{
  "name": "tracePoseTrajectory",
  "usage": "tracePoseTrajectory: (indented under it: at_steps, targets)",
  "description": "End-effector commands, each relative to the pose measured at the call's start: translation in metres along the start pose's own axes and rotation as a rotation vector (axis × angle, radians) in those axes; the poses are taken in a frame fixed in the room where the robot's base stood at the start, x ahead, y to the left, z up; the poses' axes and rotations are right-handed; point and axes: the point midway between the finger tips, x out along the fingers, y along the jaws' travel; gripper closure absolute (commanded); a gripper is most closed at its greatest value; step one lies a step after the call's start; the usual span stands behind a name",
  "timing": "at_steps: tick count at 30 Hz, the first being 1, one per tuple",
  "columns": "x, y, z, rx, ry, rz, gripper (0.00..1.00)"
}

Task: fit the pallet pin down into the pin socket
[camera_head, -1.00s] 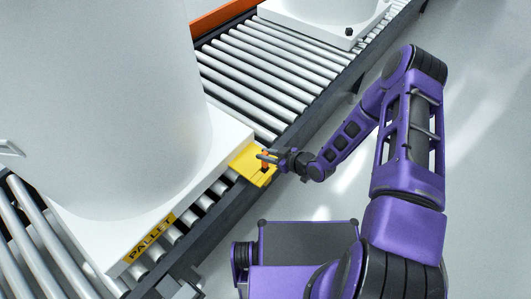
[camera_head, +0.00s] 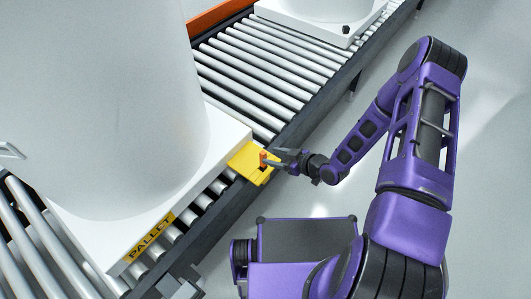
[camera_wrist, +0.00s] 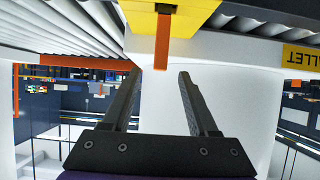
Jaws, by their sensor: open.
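The orange pallet pin (camera_head: 263,158) stands upright in the yellow socket plate (camera_head: 245,162) at the corner of the white pallet (camera_head: 226,142). In the wrist view, which looks upside down, the pin (camera_wrist: 162,42) sticks out of a dark opening in the yellow block (camera_wrist: 196,14). How deep it sits is hidden. My gripper (camera_head: 273,160) is just right of the pin. In the wrist view my gripper (camera_wrist: 160,76) has its two dark fingers spread apart with nothing between them, and the pin is just beyond the fingertips.
A large white tank (camera_head: 110,100) stands on the pallet, on the roller conveyor (camera_head: 255,85). A second white pallet (camera_head: 300,22) is farther back. The conveyor's dark side rail (camera_head: 318,103) runs below my gripper. Open floor (camera_head: 490,190) lies right.

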Motion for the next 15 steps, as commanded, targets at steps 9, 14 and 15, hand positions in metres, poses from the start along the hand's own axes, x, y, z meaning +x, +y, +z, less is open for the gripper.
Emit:
tracePoseTrajectory:
  at_steps: [9,14,15]
  targets:
    - [-0.080,0.001,-0.002,0.001,0.000,0.004,0.40]
    - [-0.106,0.000,-0.001,0.001,0.000,0.002,0.40]
    - [-0.111,0.000,-0.001,0.001,-0.001,0.002,0.40]
